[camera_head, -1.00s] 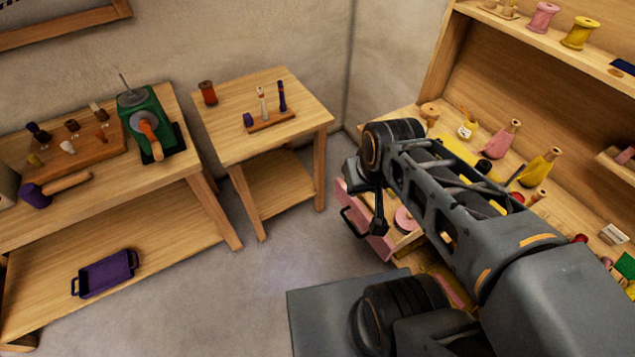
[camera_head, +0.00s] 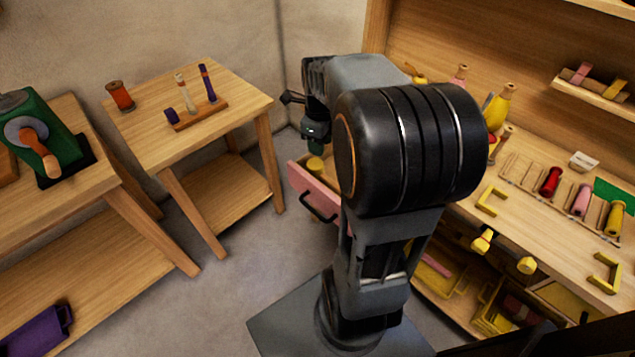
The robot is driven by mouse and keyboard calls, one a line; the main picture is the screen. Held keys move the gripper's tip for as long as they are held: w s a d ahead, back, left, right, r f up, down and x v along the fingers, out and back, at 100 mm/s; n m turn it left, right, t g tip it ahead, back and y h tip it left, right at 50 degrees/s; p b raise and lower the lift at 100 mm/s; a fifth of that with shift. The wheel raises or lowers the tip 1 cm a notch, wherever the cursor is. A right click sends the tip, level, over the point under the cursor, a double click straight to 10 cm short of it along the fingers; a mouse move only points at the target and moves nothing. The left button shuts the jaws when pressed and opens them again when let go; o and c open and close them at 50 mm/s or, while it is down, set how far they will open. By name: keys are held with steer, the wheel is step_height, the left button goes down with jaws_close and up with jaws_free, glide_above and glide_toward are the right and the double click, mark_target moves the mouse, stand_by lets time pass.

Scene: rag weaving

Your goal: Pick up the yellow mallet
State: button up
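I cannot pick out a yellow mallet for certain in the head view. Two yellow, knob-like pieces show at the front of the right-hand workbench, a left one (camera_head: 483,241) and a right one (camera_head: 526,265); I cannot tell whether either belongs to a mallet. A small yellow piece (camera_head: 315,166) shows in the open pink drawer (camera_head: 318,196). My gripper (camera_head: 303,118) is partly seen at the far side of my arm, above that drawer. Whether its fingers are open or shut is unclear. My arm hides much of the workbench's left part.
The workbench (camera_head: 540,215) holds a yellow cone (camera_head: 497,108), a red spool (camera_head: 550,181) and a yellow spool (camera_head: 615,220). A green machine (camera_head: 40,125) is further left. Bare floor lies between.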

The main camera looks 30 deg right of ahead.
step_height(320, 180, down, 3)
steer(key=d+m+b, duration=0.1)
steer(key=d+m, duration=0.1)
steer(key=m, duration=0.2)
steer(key=b, duration=0.2)
glide_above(327, 178)
step_height(327, 178, down, 7)
steer(key=shift+a+r, duration=0.15)
steer(key=shift+f+b, duration=0.85)
steer(key=shift+f, duration=2.4)
jaws_close()
